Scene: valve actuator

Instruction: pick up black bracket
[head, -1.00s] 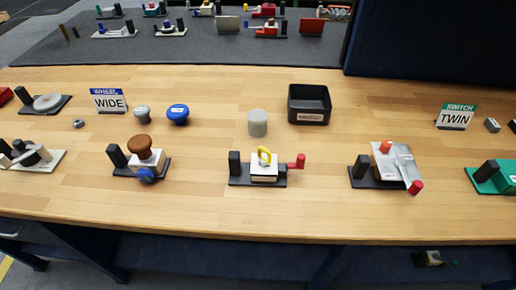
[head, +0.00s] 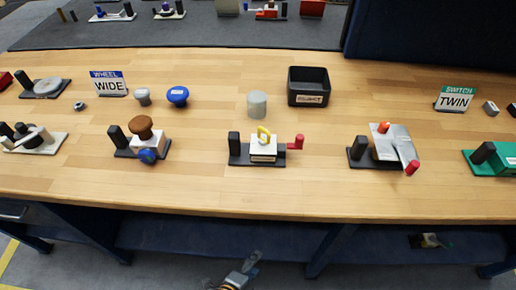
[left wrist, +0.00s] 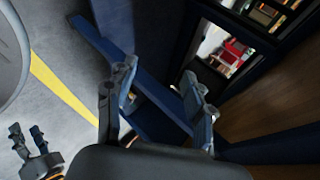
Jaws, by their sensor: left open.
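Several black L-shaped brackets, each a flat base with an upright post, stand on the wooden bench. One black bracket (head: 234,149) carries a white block with a yellow handle and red knob. Another (head: 117,139) carries a block with brown and blue knobs. A third (head: 358,150) carries a silver part with a red button. I cannot tell which one is meant. My left gripper (head: 243,272) is low, in front of the bench and below its top. In the left wrist view its fingers (left wrist: 163,92) are apart and empty. Another gripper, apparently my right (left wrist: 28,134), shows with fingers apart.
A black bin (head: 309,87), a grey cylinder (head: 257,103), a blue knob (head: 178,96) and a WIDE sign (head: 109,84) stand farther back. A TWIN sign (head: 455,99) is at the right. The bench's front edge (head: 300,213) lies between my left gripper and the parts.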

